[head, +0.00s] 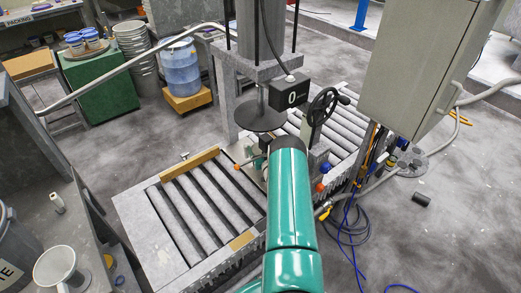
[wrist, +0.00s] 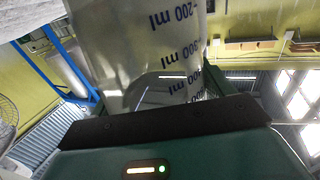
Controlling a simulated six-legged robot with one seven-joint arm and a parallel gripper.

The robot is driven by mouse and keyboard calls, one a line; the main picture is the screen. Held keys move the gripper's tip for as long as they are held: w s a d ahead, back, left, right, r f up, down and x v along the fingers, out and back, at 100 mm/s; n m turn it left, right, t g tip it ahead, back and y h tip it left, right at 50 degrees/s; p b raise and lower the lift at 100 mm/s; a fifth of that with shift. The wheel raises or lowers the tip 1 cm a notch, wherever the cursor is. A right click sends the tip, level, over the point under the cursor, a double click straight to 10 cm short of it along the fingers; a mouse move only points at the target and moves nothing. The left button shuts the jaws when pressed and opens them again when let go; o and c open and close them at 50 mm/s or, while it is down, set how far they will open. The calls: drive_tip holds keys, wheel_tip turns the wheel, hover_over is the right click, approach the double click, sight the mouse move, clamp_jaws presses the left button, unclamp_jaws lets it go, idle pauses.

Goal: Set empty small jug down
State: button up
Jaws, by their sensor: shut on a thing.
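A clear small jug (wrist: 140,45) with dark millilitre marks fills the upper middle of the wrist view. My gripper (wrist: 165,118) shows below it as a dark bar on a green body, shut on the jug. I see no clear liquid level in the jug; its base and rim are cut off or hidden. In the head view my green arm reaches toward the press and hides my gripper and the held jug.
The roller conveyor (head: 200,205) has bare rollers left of my arm. The press plate (head: 260,115) and handwheel (head: 325,105) stand just beyond it. A grey cabinet (head: 420,60) and blue hoses (head: 350,230) are on the right. A grey bucket (head: 15,255) is at lower left.

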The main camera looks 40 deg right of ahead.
drive_tip(key=o, duration=1.2)
drive_tip(key=shift+f, duration=0.15)
drive_tip(key=shift+r, duration=0.25)
drive_tip(key=v, duration=1.2)
